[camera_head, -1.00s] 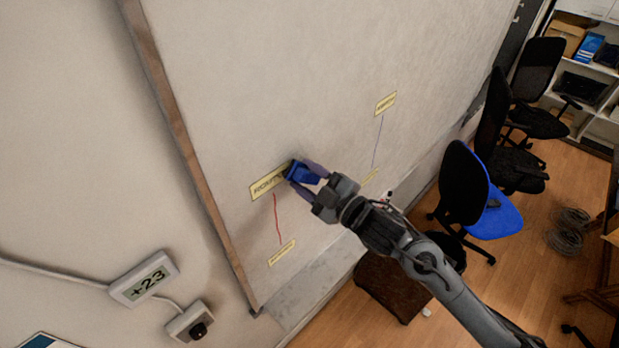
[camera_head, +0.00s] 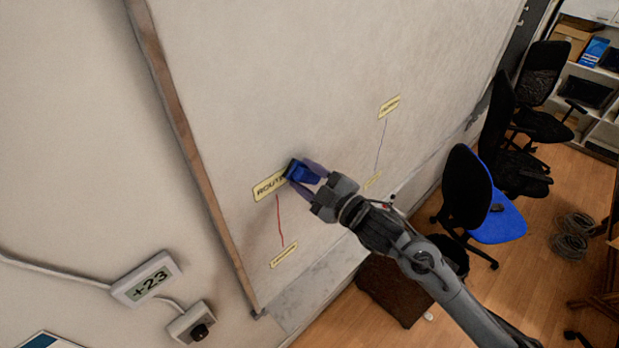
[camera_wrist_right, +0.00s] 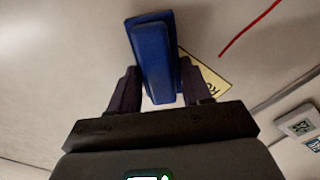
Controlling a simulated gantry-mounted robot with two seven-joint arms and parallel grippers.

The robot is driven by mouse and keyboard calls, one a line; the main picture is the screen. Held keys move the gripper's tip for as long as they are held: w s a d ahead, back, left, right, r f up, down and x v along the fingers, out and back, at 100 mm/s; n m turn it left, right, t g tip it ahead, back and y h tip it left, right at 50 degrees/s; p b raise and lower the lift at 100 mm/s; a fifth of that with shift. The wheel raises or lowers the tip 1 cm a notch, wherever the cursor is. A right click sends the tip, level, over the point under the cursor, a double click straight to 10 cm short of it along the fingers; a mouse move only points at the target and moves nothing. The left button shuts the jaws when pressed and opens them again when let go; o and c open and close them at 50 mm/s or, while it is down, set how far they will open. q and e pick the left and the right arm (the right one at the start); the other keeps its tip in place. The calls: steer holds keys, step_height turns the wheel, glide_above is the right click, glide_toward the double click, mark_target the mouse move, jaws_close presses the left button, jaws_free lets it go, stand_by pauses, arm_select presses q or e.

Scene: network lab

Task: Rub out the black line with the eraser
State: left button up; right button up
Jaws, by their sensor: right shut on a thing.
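My right gripper (camera_head: 314,182) is shut on the blue eraser (camera_head: 297,172) and holds it at the whiteboard (camera_head: 290,80), over the right end of the yellow "ROUT…" label (camera_head: 266,187). In the right wrist view the eraser (camera_wrist_right: 154,58) sits between the two dark fingers. I cannot tell whether it touches the board. No black line shows in either view. A red line (camera_head: 280,222) runs from the "ROUT…" label down to a lower yellow label (camera_head: 284,255). A thin bluish line (camera_head: 381,145) joins two more labels at the right. My left gripper is not in view.
A wooden frame strip (camera_head: 180,130) edges the board on the left. A display reading "+23" (camera_head: 147,280) and a socket (camera_head: 190,323) are on the wall. A ledge (camera_head: 312,290) runs below the board. Office chairs (camera_head: 483,200) stand at the right.

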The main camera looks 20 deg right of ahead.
steer(key=shift+w+a, duration=0.2)
steer(key=shift+w, duration=0.2)
steer(key=shift+w+d, duration=0.25)
steer(key=shift+d, duration=0.4)
steer(key=shift+w+d, duration=0.25)
steer(key=shift+d, duration=0.4)
steer(key=shift+s+a, duration=0.25)
steer(key=shift+a, duration=0.4)
steer(key=shift+s+a, duration=0.25)
steer(key=shift+a, duration=0.4)
steer(key=shift+s, duration=0.1)
steer(key=shift+p+v, duration=0.45)
steer(key=shift+v, duration=2.35)
steer(key=shift+d, duration=0.1)
